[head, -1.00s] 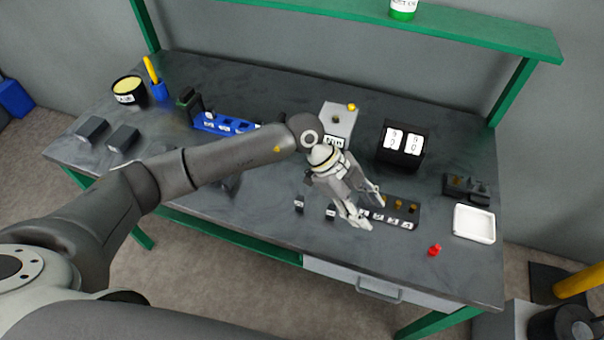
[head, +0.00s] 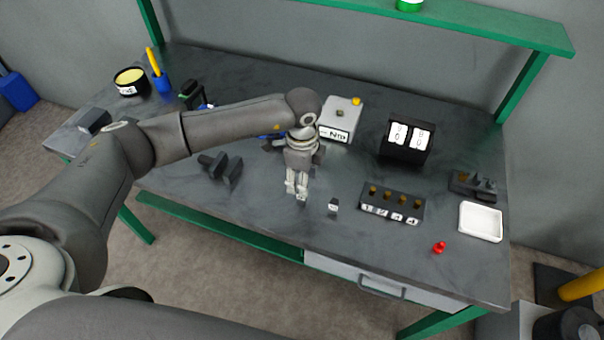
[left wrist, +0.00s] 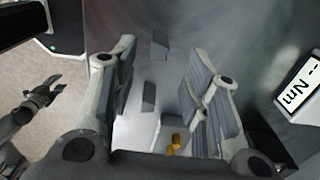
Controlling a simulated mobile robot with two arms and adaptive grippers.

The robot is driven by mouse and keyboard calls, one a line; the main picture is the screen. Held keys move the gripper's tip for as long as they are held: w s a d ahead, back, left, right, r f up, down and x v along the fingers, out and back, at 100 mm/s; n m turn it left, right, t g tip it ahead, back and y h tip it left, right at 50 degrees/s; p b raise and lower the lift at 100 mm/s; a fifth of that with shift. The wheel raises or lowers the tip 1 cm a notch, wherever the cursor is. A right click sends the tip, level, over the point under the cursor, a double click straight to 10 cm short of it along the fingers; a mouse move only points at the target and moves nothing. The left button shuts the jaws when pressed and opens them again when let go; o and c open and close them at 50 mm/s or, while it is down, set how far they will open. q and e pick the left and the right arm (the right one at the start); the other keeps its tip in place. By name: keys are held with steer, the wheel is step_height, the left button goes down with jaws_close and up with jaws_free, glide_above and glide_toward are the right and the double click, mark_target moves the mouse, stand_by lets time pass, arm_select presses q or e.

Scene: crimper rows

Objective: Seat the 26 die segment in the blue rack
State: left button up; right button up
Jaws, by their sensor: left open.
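My left gripper (head: 297,194) is open and points down over the front middle of the bench. In the left wrist view its two fingers (left wrist: 162,95) stand apart, with a pale block with brass-coloured parts (left wrist: 172,143) low between them; I cannot read a number on it. One small dark die segment with a white label (head: 333,205) stands just right of the gripper, its number unreadable. The blue rack (head: 268,134) is mostly hidden behind my left arm. A dark jointed gripper, apparently my right one (left wrist: 42,93), shows at the left of the wrist view, off the bench.
A dark block with several brass posts and numbered labels (head: 392,203) lies to the right. Two dark blocks (head: 232,172) lie left of the gripper. The grey Nm box (head: 340,117) and a black counter display (head: 405,142) stand behind. A white tray (head: 481,222) and red piece (head: 439,248) are right.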

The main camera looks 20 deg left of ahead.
arm_select(q)
step_height(320, 180, down, 7)
steer(key=b, duration=0.4)
steer(key=shift+r, duration=0.1)
jaws_close()
steer(key=shift+r, duration=0.1)
steer(key=shift+r+p, duration=1.3)
steer(key=shift+r, duration=0.65)
